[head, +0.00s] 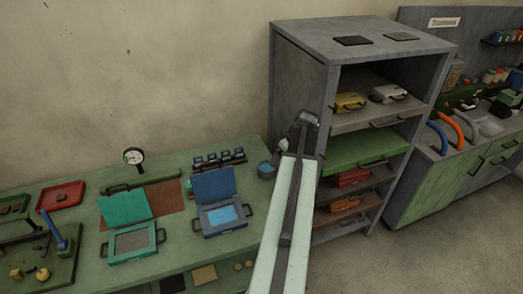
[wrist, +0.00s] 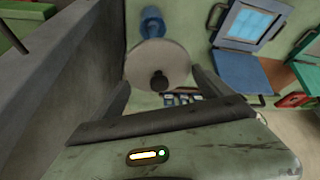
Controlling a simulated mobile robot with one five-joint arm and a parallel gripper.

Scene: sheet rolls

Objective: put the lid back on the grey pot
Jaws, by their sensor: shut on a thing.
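My gripper (wrist: 161,78) is shut on a round, pale grey lid with a dark knob (wrist: 158,62), which sits between its two fingers in the wrist view. In the head view my gripper (head: 304,122) is raised at the end of the arm, in front of the shelf unit's left side; the lid is not clear there. A small blue-grey pot (head: 266,170) stands open at the bench's right end, below and left of my gripper. The lid hides part of the bench.
On the green bench (head: 80,190), a blue box (head: 222,214) and a green box (head: 132,240) have raised lids. Several small dark blocks (head: 220,159) stand behind. The grey shelf unit (head: 298,95) rises close beside my gripper, holding coloured cases.

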